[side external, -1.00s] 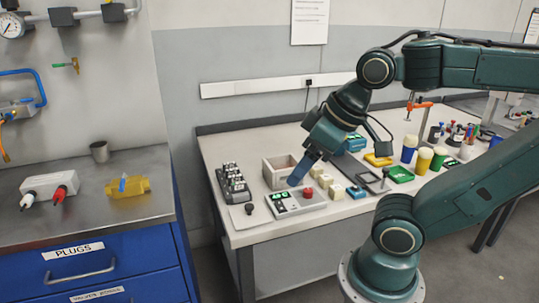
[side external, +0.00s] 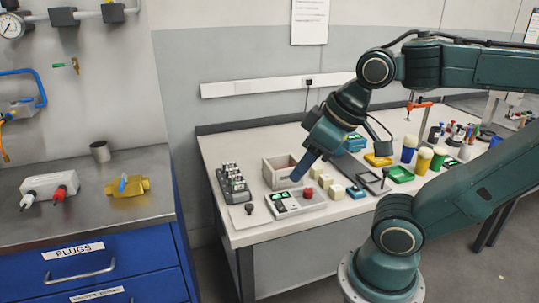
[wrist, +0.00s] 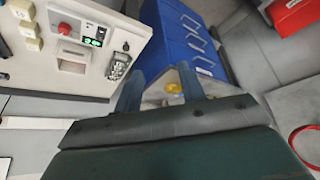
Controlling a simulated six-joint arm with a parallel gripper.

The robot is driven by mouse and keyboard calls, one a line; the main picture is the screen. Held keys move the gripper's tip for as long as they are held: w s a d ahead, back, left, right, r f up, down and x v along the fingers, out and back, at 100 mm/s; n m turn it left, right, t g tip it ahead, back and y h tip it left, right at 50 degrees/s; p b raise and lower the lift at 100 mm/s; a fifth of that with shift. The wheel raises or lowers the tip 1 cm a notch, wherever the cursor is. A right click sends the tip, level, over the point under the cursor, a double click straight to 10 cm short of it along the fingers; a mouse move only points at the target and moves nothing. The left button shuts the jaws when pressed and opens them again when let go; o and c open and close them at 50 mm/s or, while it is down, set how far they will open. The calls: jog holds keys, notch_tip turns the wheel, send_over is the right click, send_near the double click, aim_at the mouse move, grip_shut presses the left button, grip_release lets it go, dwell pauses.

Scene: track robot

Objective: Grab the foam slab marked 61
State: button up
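Several small cream blocks (side external: 326,181), which look like the foam slabs, stand in a row on the pale workbench, right of the grey open box. They also show at the upper left of the wrist view (wrist: 27,28). Marks on their faces are too small to read, so I cannot tell which is 61. My gripper (side external: 297,175) hangs above the bench, left of the blocks and near the box's front right corner. In the wrist view my gripper (wrist: 160,90) has its two blue fingers spread apart with nothing between them.
A grey box (side external: 281,173) and a control unit with a red button (side external: 298,202) stand close by my gripper. A rack of dark parts (side external: 233,183) is to the left. Green (side external: 400,174) and yellow trays (side external: 378,160) and several cups are to the right.

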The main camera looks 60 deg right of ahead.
jog(key=w+d+r+n+g+y, duration=0.15)
jog(key=w+d, duration=0.35)
jog(key=w, duration=0.6)
jog(key=w+d+r+n, duration=0.2)
jog(key=w+d+n, duration=0.15)
jog(key=w, duration=0.75)
jog(key=w+d+f+n+y, duration=0.1)
jog(key=w+d+f, duration=0.3)
jog(key=d+f, duration=0.4)
jog(key=w+d+f+n, duration=0.3)
jog(key=d+f, duration=0.4)
jog(key=d, duration=0.8)
jog(key=shift+w+d+f+g+y, duration=0.25)
jog(key=shift+w+f+g+y, duration=0.15)
jog(key=shift+w, duration=0.35)
jog(key=x, duration=0.8)
jog(key=shift+f, duration=0.25)
